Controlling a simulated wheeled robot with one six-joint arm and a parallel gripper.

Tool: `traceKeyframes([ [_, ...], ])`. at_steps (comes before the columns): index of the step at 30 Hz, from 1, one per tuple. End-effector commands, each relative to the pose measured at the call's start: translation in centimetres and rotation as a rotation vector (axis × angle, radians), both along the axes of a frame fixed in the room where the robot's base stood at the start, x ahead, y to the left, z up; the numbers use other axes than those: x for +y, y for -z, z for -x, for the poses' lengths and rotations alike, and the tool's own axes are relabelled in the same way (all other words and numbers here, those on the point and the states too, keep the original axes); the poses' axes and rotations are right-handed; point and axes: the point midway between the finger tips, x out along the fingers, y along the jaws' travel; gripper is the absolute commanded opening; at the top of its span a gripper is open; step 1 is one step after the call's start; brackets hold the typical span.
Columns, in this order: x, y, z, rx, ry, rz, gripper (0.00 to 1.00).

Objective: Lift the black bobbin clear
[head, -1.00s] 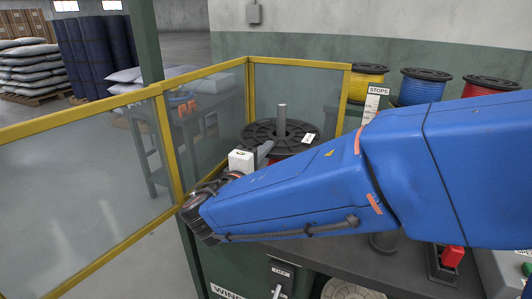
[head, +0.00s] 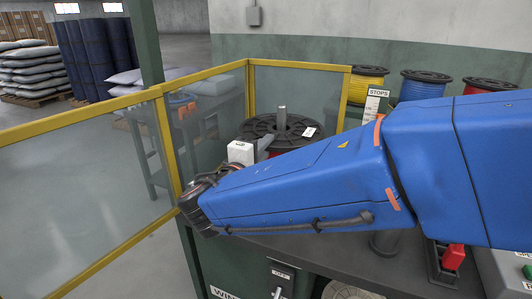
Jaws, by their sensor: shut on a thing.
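The black bobbin (head: 290,127) is around an upright grey post (head: 282,117) in the head view, behind my blue arm. Its upper flange looks about level and carries a white label (head: 308,132). A bit of red shows under the flange; the rest of the bobbin is hidden by my arm. My gripper (head: 266,143) is at the near left edge of the flange, shut on the bobbin. The white block of my gripper and one grey finger show; the exact grip is partly hidden. The post's top stands above the flange.
A yellow-framed clear guard (head: 250,62) stands left of and behind the bobbin. Yellow (head: 368,80), blue (head: 423,84) and red (head: 487,86) spools stand at the back right, near a sign reading STOPS (head: 378,92). A red switch (head: 453,257) is on the dark bench.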

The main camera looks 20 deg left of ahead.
Motion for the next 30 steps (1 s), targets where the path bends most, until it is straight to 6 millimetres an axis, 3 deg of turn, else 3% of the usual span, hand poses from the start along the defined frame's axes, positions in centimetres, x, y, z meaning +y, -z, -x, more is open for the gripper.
traceKeyframes([
  [30, 0.0, -8.5, 0.0, -0.004, 0.0, -0.004, 0.0],
])
